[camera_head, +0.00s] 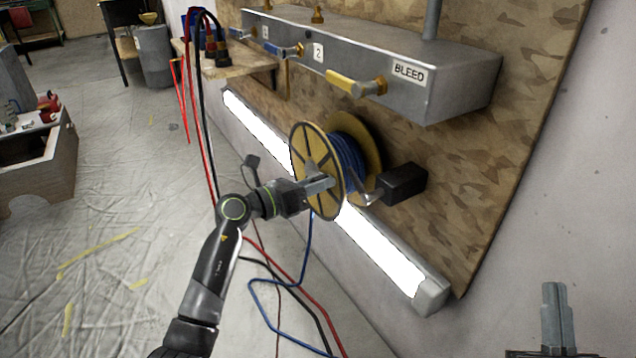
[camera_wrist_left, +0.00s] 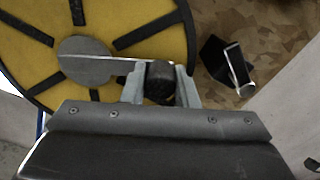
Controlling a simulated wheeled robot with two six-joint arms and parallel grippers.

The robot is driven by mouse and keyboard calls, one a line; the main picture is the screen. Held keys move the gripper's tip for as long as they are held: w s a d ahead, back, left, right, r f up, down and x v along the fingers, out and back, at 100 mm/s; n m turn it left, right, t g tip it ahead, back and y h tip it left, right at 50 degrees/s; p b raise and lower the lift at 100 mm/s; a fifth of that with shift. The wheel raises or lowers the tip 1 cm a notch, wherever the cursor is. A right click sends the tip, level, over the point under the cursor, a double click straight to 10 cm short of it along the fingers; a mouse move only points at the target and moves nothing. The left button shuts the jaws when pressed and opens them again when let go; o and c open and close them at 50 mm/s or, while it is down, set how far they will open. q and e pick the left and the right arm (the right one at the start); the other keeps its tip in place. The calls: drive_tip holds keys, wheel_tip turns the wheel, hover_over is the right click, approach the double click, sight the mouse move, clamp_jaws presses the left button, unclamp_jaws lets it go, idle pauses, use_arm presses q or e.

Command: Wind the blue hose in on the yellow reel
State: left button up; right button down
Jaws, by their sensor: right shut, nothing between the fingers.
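The yellow reel (camera_head: 305,150) is mounted at the wall board with blue hose (camera_head: 347,162) wound on its drum. The hose's loose length (camera_head: 262,300) hangs down and lies in a loop on the floor. In the left wrist view the reel's face (camera_wrist_left: 105,22) has dark spokes, a grey hub and a thin crank arm running to a dark knob (camera_wrist_left: 160,82). My left gripper (camera_head: 322,185) is at the reel's front face, its fingers closed against both sides of the knob. My right gripper (camera_head: 557,310) is shut and empty at the lower right, away from the reel.
A grey manifold (camera_head: 440,95) marked BLEED, with blue and yellow levers, juts out above the reel. A black block (camera_head: 402,183) sits right of it. A lit white tube (camera_head: 385,250) runs below. Red and black hoses (camera_head: 203,120) hang at left.

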use_arm(q)
drive_tip(key=o, duration=0.4)
drive_tip(key=shift+a, duration=0.1)
use_arm(e)
drive_tip(key=shift+w, duration=0.1)
use_arm(q)
drive_tip(key=shift+s+a, duration=0.2)
drive_tip(key=p+v, duration=0.2)
drive_tip(key=v, duration=1.4)
drive_tip(key=shift+s+a, duration=0.25)
drive_tip(key=shift+a, duration=0.05)
use_arm(e)
wheel_tip(320, 180, down, 15)
drive_tip(key=w+d+m+g, duration=0.1)
drive_tip(key=m+g, duration=0.1)
drive_tip(key=g, duration=0.7)
drive_tip(key=shift+r+g+h, duration=0.15)
drive_tip(key=shift+g+h, duration=0.15)
